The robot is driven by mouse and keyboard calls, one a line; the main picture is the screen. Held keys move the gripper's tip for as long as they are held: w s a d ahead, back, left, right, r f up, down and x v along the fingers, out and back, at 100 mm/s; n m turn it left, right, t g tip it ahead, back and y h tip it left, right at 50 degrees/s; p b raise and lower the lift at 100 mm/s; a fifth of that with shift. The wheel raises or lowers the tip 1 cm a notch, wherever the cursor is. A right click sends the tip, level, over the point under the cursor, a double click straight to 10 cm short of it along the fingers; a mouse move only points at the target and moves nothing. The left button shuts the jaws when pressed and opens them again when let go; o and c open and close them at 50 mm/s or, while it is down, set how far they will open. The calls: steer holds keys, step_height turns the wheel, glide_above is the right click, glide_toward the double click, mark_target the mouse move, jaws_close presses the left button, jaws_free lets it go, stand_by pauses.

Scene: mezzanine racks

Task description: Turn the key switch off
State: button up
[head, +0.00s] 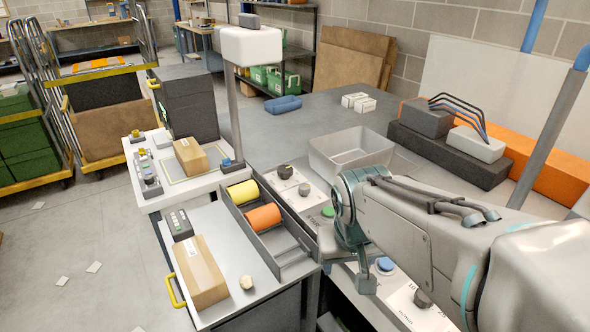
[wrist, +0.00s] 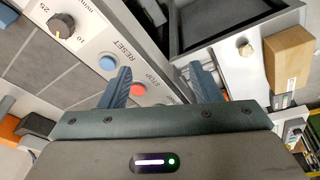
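My gripper (head: 358,272) is over the control strip at the front of the bench. In the wrist view its two blue-grey fingers (wrist: 161,78) are apart with nothing held between them. A red STOP button (wrist: 138,89) shows between the fingers, close to the left one. A blue RESET button (wrist: 107,64) is just left of that finger; it also shows in the head view (head: 385,263). A black dial knob (wrist: 64,25) with minute marks lies further left. In the head view, a dark knob (head: 286,171) and a smaller one (head: 304,189) sit on a pale panel. I cannot tell which control is the key switch.
A green button (head: 328,211) is just left of my arm. A grey bin (head: 350,150) stands behind the gripper. Dark and orange blocks stand behind my arm.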

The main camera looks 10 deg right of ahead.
steer(key=w+r+h+p, duration=0.1)
steer(key=w+r+p, duration=0.25)
steer(key=w, duration=0.65)
steer(key=m+t+p, duration=0.2)
steer(key=m+p, duration=0.2)
steer(key=p, duration=0.4)
glide_above(305, 186)
steer(key=s+a, duration=0.2)
steer(key=s, duration=0.3)
step_height(305, 186, down, 5)
steer(key=p+x, duration=0.1)
steer(key=x, duration=0.3)
steer(key=p+x, duration=0.1)
steer(key=x, duration=0.4)
steer(key=s+p+x, duration=0.1)
steer(key=p+x, duration=0.1)
steer(key=x, duration=0.2)
steer(key=shift+w+a+f, duration=0.1)
steer(key=shift+a+f, duration=0.05)
steer(key=shift+f, duration=0.25)
steer(key=c, duration=1)
